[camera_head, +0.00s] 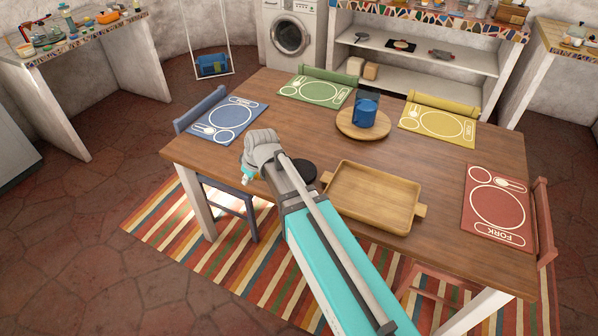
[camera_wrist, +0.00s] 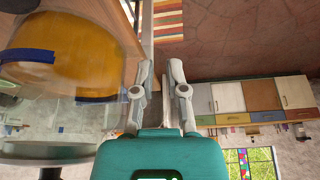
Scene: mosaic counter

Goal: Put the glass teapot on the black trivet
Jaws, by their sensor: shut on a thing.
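The glass teapot (camera_wrist: 75,55) fills the left of the wrist view, clear with amber contents and close beside my gripper. My gripper (camera_wrist: 158,70) has its two fingers close together, shut on a narrow part at the teapot's side, likely its handle. In the head view my wrist (camera_head: 262,143) is over the table's left front part, and I cannot make out the teapot there. The black trivet (camera_head: 303,169) lies flat on the table just right of my wrist, partly hidden by my arm.
A wooden tray (camera_head: 372,222) sits right of my arm. A round wooden board (camera_head: 348,126) holds a blue vessel (camera_head: 365,112). Blue (camera_head: 240,112), green (camera_head: 300,92), yellow (camera_head: 440,135) and red (camera_head: 480,225) placemats lie along the table edges. Bare wood shows between them.

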